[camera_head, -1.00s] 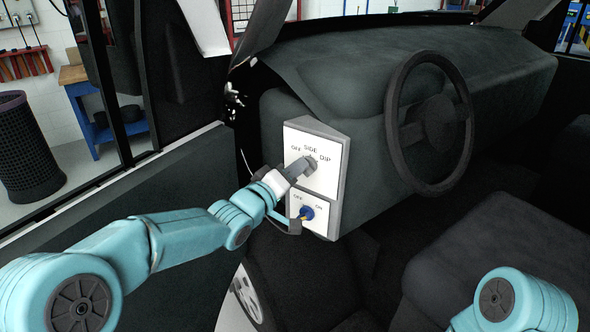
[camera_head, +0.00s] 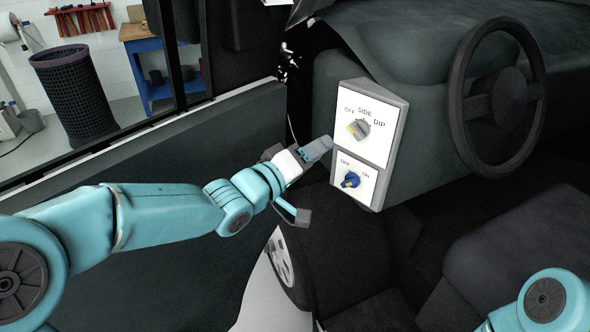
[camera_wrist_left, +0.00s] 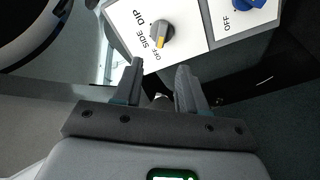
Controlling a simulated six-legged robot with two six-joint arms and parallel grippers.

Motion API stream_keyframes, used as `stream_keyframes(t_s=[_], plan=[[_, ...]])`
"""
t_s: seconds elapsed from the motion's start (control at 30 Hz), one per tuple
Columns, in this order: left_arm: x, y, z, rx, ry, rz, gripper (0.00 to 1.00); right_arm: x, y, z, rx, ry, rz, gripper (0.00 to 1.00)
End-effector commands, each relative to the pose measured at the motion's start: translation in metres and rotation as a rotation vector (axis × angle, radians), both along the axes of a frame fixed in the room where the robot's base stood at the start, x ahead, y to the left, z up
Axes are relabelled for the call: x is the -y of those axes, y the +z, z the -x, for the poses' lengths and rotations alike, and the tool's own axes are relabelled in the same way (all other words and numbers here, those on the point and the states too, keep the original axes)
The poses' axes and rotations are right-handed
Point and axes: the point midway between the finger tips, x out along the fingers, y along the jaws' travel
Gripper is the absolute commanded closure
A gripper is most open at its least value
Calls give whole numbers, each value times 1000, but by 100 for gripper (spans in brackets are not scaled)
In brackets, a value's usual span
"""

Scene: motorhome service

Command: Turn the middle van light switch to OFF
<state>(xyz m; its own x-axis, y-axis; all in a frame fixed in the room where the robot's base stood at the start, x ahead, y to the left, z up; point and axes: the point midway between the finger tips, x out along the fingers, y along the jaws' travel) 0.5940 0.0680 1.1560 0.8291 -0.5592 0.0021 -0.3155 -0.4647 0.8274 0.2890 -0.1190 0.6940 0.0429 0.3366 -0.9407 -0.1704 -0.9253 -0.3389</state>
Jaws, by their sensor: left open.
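The white switch panel (camera_head: 378,142) has a grey knob (camera_head: 361,129) on its upper part, under the labels OFF, SIDE and DIP. Its yellow mark faces the left, OFF side; the wrist view shows the yellow mark of the grey knob (camera_wrist_left: 161,34) towards OFF. A blue knob (camera_head: 350,181) with a yellow mark sits on the lower part, labelled OFF and ON. Its mark faces lower left. My left gripper (camera_head: 316,156) is open and empty, left of the panel and apart from both knobs. It also shows in the left wrist view (camera_wrist_left: 160,84). My right gripper is out of view.
The steering wheel (camera_head: 498,100) and dashboard are right of the panel. The door (camera_head: 190,180) lies behind my left arm. Seats (camera_head: 510,245) fill the lower right. A dark bin (camera_head: 75,88) and blue workbench (camera_head: 150,60) stand outside.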

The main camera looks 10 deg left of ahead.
Motion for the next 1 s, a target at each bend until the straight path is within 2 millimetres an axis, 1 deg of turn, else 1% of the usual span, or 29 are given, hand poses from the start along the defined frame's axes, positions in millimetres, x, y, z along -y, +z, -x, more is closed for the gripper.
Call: stream_keyframes(t_s=[0.03,0.1,0.2,0.3,0.43,0.83,1.0], plan=[[-8,-2,11,2,3,1,58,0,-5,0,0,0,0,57],[-17,-1,23,2,2,1,58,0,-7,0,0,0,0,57],[-26,0,37,1,2,1,58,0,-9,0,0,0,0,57],[-31,0,46,0,2,1,58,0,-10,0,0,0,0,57],[-34,0,51,-1,0,1,58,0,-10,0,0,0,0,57],[-34,0,51,-1,0,1,58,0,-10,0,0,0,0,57],[-34,0,54,0,-1,2,58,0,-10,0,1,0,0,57]])
